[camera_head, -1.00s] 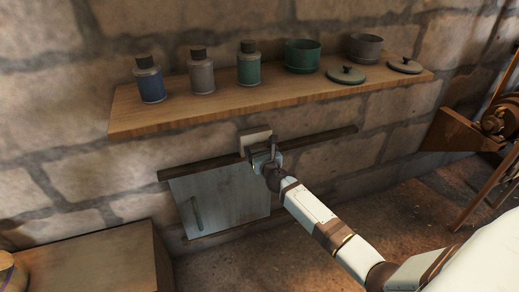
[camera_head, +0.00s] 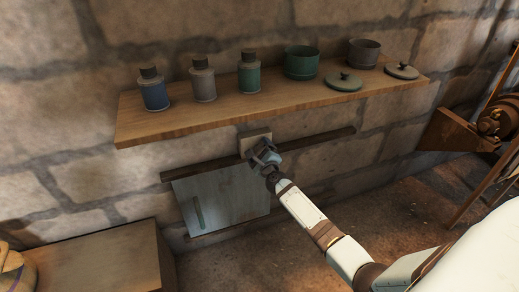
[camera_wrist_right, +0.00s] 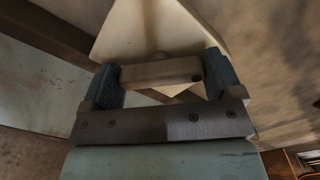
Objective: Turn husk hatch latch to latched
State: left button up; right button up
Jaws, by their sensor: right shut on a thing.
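The husk hatch (camera_head: 222,201) is a pale grey panel with an upright handle (camera_head: 198,212), set low on the stone wall below the shelf. The latch has a light square plate (camera_head: 249,141) on the wall at the hatch's upper right. My right gripper (camera_head: 263,153) is at this plate and partly hides it. In the right wrist view, the gripper's blue-grey fingers (camera_wrist_right: 163,82) are shut on a beige bar-shaped latch handle (camera_wrist_right: 160,72), with the pale plate (camera_wrist_right: 155,30) behind it. My left gripper is not in view.
A wooden shelf (camera_head: 210,122) juts out just above my right gripper, holding several bottles, two pots and two lids. A dark rail (camera_head: 315,143) runs along the hatch's top. A brown box (camera_head: 95,268) stands at lower left, and wooden machinery (camera_head: 460,132) at right.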

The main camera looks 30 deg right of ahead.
jog(key=n+p, duration=0.1)
jog(key=n, duration=0.1)
jog(key=shift+r+n, duration=0.1)
jog(key=shift+n, duration=0.3)
jog(key=shift+n+p, duration=0.3)
jog(key=shift+n, duration=0.5)
jog(key=shift+n+p, duration=0.3)
jog(key=shift+n, duration=1)
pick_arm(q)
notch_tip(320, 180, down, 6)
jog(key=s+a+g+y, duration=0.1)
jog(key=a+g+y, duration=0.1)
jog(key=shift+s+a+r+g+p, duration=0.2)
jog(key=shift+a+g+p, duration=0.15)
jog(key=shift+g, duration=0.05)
pick_arm(e)
jog(key=shift+n, duration=0.4)
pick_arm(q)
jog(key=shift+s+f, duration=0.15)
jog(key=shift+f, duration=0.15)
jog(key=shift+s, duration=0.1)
pick_arm(e)
jog(key=o, duration=0.7)
